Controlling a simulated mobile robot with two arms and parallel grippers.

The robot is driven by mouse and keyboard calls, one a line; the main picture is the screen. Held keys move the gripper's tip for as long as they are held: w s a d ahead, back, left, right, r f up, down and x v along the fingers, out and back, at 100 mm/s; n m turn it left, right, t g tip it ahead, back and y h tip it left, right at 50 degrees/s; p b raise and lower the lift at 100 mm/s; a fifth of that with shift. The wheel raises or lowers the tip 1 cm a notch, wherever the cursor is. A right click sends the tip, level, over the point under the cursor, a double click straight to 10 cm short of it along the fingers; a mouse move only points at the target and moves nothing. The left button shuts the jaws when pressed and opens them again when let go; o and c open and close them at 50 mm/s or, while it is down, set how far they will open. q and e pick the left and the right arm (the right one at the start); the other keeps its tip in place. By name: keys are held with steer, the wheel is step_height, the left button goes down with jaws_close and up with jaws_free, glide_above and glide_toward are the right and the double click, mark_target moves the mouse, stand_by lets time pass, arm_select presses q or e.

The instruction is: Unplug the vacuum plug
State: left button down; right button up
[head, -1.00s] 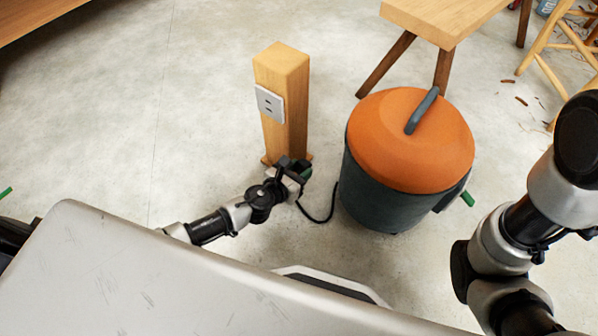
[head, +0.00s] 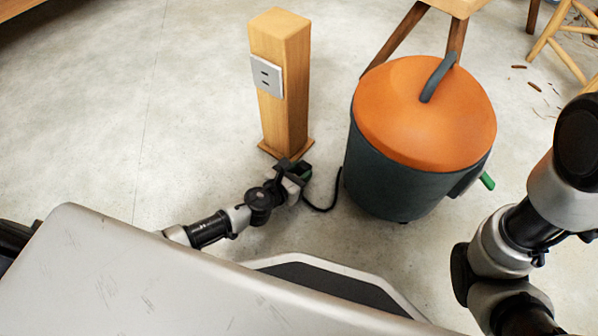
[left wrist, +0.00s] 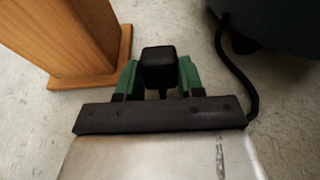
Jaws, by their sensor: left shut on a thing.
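The black vacuum plug (left wrist: 158,68) is between the green fingers of my left gripper (left wrist: 158,80) in the left wrist view. My left gripper (head: 300,172) is shut on it, low near the floor, in front of the wooden post's base in the head view. The outlet plate (head: 267,77) on the post (head: 290,95) shows bare slots with nothing in them. A black cord (head: 328,206) runs from near the gripper to the vacuum (head: 400,165), which has an orange lid and dark green body. My right arm shows at the right edge; its gripper is out of view.
A wooden table or bench (head: 452,6) stands behind the vacuum, with a stool (head: 565,45) at the far right. The vacuum stands close to the right of the post. The concrete floor (head: 190,120) left of the post is clear.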

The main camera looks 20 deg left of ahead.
arm_select(q)
steer(key=shift+f, duration=0.3)
steer(key=c, duration=0.6)
jaws_free()
steer(key=p+v, duration=0.3)
steer(key=v, duration=0.8)
steer(key=shift+w+r, duration=0.1)
